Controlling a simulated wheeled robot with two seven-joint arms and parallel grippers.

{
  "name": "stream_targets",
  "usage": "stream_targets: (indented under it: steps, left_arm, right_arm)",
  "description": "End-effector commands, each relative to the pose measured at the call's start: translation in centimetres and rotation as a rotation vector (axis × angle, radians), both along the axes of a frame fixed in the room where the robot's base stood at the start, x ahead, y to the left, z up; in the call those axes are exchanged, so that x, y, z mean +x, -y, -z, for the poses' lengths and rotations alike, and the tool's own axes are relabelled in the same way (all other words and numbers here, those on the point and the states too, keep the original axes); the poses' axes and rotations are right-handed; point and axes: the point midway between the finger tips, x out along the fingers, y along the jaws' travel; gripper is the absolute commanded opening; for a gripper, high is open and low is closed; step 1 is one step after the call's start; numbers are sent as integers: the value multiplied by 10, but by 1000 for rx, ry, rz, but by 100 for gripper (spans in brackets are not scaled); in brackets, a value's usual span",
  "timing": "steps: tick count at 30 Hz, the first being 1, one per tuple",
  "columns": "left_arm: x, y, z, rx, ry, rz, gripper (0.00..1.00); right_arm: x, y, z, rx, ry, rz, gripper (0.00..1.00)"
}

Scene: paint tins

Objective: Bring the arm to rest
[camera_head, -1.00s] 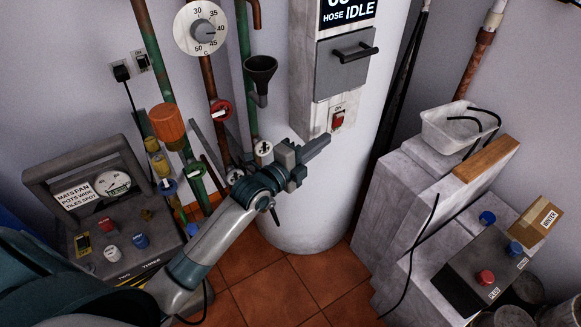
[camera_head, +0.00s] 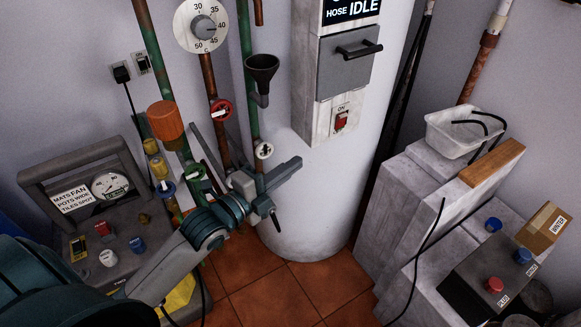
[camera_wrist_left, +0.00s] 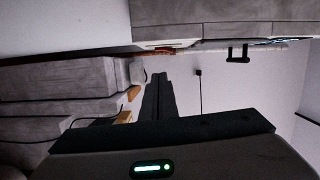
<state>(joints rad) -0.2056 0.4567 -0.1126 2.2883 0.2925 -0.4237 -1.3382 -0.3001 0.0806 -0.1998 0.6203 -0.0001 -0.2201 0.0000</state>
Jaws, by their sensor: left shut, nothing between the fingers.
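My left arm comes in from the lower left in the head view. Its gripper (camera_head: 288,172) is shut and empty, in front of the white cylindrical tank (camera_head: 300,225). Its fingers point up and to the right, below the grey box with the red switch. In the left wrist view the shut fingers (camera_wrist_left: 158,82) stand together as one dark bar, with nothing between them. My right gripper is not in view.
A control case (camera_head: 70,195) with a gauge and knobs stands at the left. Pipes with a funnel (camera_head: 262,70) and a red valve (camera_head: 220,109) rise behind the arm. Grey stepped blocks (camera_head: 400,205) with a white tub (camera_head: 462,135) stand at the right. Tiled floor (camera_head: 270,295) is open between.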

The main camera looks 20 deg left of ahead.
Motion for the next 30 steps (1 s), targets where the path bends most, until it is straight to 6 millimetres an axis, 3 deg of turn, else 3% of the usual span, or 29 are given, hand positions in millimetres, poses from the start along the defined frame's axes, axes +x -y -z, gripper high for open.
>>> stream_targets:
  steps: [11, 17, 23, 30]
  left_arm:
    - [1, -1, 2, -2, -5, -2, 0]
    - [8, -9, 33, -38, -66, -30, 0]
    - [19, -27, 110, -133, -214, -103, 0]
    - [10, -49, 234, -280, -441, -231, 0]
  right_arm:
    - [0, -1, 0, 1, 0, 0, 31]
    - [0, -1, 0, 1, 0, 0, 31]
    - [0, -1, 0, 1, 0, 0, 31]
    - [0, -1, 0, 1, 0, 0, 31]
